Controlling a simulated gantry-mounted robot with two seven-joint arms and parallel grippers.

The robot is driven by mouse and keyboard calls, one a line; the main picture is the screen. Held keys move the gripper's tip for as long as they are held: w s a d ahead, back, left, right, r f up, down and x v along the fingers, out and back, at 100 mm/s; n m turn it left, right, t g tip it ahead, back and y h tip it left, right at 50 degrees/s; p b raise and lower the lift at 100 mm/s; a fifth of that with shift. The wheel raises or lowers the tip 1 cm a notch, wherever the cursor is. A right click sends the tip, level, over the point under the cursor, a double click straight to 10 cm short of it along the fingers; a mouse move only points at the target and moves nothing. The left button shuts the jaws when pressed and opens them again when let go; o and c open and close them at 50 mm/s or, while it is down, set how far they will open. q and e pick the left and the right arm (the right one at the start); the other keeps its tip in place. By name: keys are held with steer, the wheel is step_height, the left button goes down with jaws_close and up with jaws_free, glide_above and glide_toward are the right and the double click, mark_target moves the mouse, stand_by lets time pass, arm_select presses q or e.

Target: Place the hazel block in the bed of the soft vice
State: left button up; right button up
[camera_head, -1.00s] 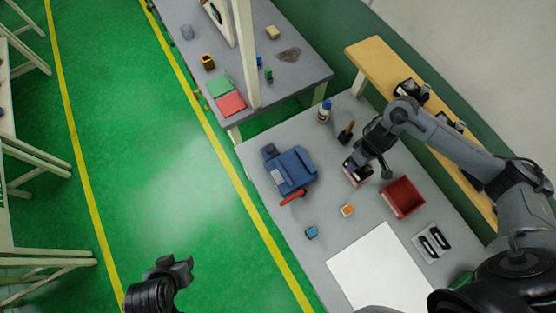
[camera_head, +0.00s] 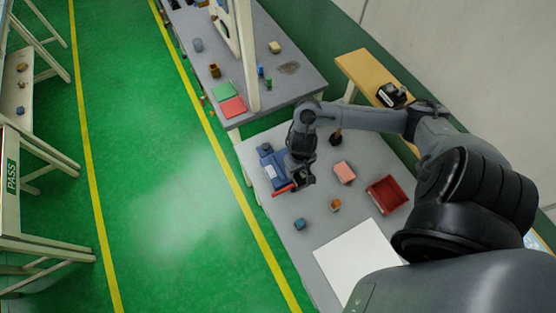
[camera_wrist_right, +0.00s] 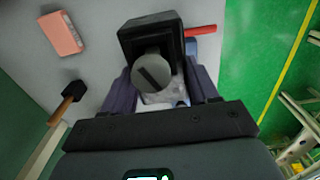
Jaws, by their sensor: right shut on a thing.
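The blue soft vice (camera_head: 268,172) stands at the left of the near grey table, with a red handle (camera_head: 284,189) at its front. I cannot tell whether the block touches the bed. My left gripper is not in view.
A pink block (camera_head: 343,172), an orange block (camera_head: 335,205), a blue block (camera_head: 299,224) and a red tray (camera_head: 387,194) are right of and in front of the vice. A mallet (camera_wrist_right: 66,101) lies behind. A white sheet (camera_head: 355,260) covers the table's near part.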

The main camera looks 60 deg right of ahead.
steer(key=w+d+f+b, duration=0.1)
steer(key=w+d+f, duration=0.1)
steer(key=w, duration=0.1)
steer(key=w+d+f+b, duration=0.1)
steer(key=w+d+f, duration=0.1)
steer(key=w+d, duration=0.1)
steer(key=w+d+f+b, duration=0.1)
steer(key=w+d+f, duration=0.1)
steer(key=shift+w+d+f, duration=0.15)
steer(key=shift+w+f, duration=0.25)
step_height(320, 180, down, 3)
steer(key=shift+r+b, duration=0.1)
steer(key=shift+b, duration=0.4)
steer(key=shift+f, duration=0.6)
steer(key=shift+f, duration=0.15)
steer(key=o, duration=1.1)
